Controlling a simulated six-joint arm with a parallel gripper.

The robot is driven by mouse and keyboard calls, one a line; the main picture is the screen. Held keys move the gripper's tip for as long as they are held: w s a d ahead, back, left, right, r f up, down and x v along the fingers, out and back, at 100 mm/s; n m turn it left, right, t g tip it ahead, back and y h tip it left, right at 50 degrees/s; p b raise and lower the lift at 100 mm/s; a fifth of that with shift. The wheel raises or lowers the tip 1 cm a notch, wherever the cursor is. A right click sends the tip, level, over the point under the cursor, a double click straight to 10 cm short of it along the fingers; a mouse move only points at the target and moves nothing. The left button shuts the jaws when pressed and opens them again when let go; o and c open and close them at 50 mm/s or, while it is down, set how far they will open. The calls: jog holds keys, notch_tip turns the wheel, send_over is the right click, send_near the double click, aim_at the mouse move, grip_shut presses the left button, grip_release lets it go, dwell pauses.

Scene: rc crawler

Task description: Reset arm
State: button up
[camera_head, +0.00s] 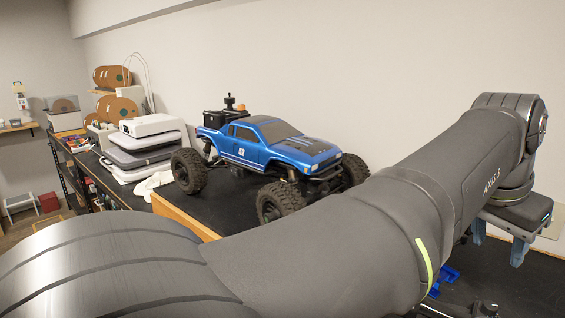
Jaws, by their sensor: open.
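My arm reaches from the lower left across the front to the upper right of the head view. My gripper (498,250) hangs at its far end on the right, with its pale blue fingers pointing down. The fingers are apart and nothing shows between them. They are over the dark work surface (520,278); their height above it is hard to tell. My arm hides much of the front of the surface.
A blue RC crawler truck (270,148) with big black tires stands behind my arm. A blue part (441,280) lies partly hidden below the arm. Stacked white and grey devices (143,150) stand left of the truck. A white wall (320,65) is behind.

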jog(key=shift+w+d+m+y, duration=0.15)
jog(key=shift+d+m+y, duration=0.15)
jog(key=shift+m, duration=0.3)
dwell(0.4)
jog(key=o, duration=0.7)
jog(key=shift+w+a+r, duration=0.1)
jog(key=shift+w+a, duration=0.15)
jog(key=shift+a, duration=0.1)
jog(key=o, duration=0.5)
jog(key=w+a+n+t, duration=0.1)
jog(key=a, duration=0.1)
jog(key=w+a+n+t+h, duration=0.1)
jog(key=a, duration=0.1)
jog(key=w+a+r+n+t, duration=0.1)
jog(key=a, duration=0.1)
jog(key=shift+w+r+n+h, duration=0.1)
jog(key=shift+w+n+h, duration=0.1)
jog(key=shift+n+h, duration=0.2)
jog(key=shift+c, duration=0.2)
jog(key=w+a+r+n+t+h, duration=0.2)
jog(key=a+n+t, duration=0.25)
jog(key=a, duration=0.45)
jog(key=x, duration=1)
jog(key=shift+w+t, duration=0.4)
jog(key=shift+t, duration=0.05)
